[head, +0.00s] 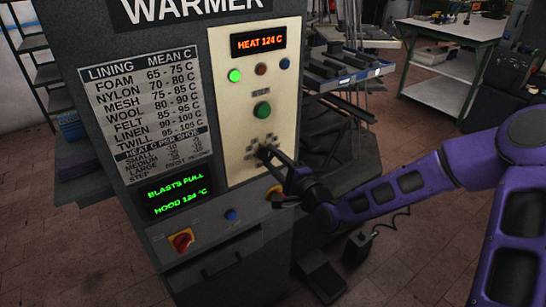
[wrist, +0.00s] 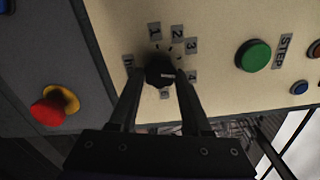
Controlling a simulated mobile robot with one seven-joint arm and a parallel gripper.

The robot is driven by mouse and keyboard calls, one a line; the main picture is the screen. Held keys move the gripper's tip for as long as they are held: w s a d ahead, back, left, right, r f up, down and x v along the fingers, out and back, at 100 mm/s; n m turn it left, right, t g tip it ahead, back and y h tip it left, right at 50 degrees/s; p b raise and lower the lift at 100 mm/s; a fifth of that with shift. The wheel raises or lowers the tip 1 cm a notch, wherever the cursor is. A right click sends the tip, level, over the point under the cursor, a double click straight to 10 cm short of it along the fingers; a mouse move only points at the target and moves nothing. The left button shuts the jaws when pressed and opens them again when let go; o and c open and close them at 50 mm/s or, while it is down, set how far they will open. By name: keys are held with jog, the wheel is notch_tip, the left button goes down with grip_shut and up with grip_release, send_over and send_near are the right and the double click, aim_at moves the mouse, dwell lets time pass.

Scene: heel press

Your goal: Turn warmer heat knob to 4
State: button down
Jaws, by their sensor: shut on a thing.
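The warmer heat knob (wrist: 158,73) is small, round and black, on the cream panel of the warmer (head: 232,150). In the wrist view it stands between the two finger ends of my gripper (wrist: 160,76), which is shut on it. Labels ring the knob, among them 1 (wrist: 154,30), 2 (wrist: 177,32), 3 (wrist: 191,45) and 4 (wrist: 193,77). A small pale mark lies right of the knob's centre, roughly toward the 4; its exact aim is hard to tell. In the head view my gripper (head: 266,152) largely hides the knob.
A green STEP button (head: 262,110) sits above the knob. Racks (head: 345,68) stand right of the warmer.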

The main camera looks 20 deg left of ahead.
jog(key=shift+m, duration=0.5)
jog(key=shift+c, duration=1.8)
grip_release()
jog(key=shift+s+d, duration=0.15)
